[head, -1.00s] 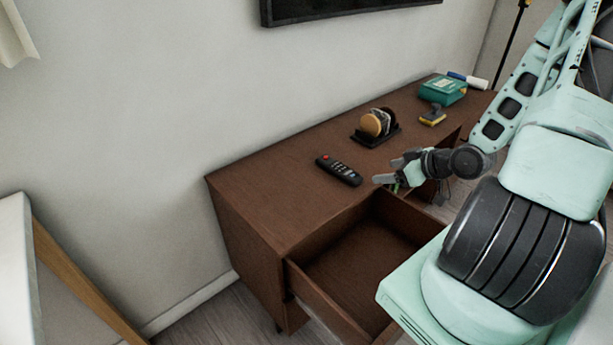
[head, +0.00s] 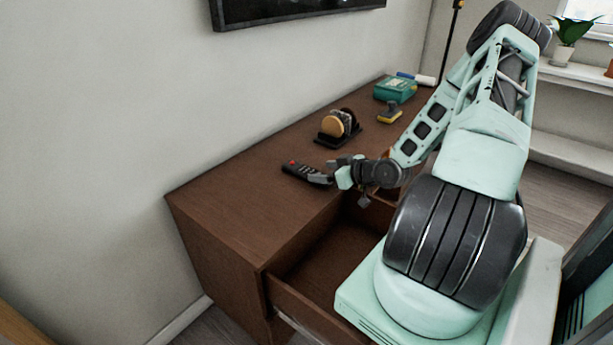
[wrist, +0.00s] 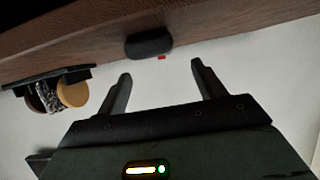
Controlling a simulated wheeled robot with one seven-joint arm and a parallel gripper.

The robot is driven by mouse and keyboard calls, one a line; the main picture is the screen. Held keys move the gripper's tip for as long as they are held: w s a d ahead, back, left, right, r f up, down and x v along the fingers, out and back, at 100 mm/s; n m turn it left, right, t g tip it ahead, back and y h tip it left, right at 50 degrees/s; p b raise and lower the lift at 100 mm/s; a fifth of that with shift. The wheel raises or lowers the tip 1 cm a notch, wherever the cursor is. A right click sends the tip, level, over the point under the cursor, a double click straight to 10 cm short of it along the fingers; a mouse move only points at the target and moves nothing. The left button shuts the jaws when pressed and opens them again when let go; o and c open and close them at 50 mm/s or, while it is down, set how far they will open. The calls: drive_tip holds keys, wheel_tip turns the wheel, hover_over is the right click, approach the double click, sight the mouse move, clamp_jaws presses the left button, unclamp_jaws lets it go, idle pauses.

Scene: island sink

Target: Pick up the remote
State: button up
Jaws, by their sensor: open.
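The remote (head: 303,171) is black with a red button and lies on top of the brown wooden cabinet (head: 235,205). My gripper (head: 332,171) is at the right end of the remote in the head view and partly covers that end. In the wrist view, the remote (wrist: 149,43) shows end-on just beyond the space between my fingertips (wrist: 158,70). The fingers are spread apart with nothing between them. I cannot tell whether a finger touches the remote.
A black holder with round discs (head: 338,127), a yellow-and-dark block (head: 389,113) and a teal box (head: 395,89) stand farther back on the cabinet. An open, seemingly empty drawer (head: 325,262) juts out below my arm. The cabinet's left top is clear.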

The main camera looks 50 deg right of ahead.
sight(307, 170)
drive_tip(key=shift+b+x, duration=0.45)
drive_tip(key=shift+x, duration=2.6)
drive_tip(key=shift+d, duration=0.15)
drive_tip(key=c, duration=1.1)
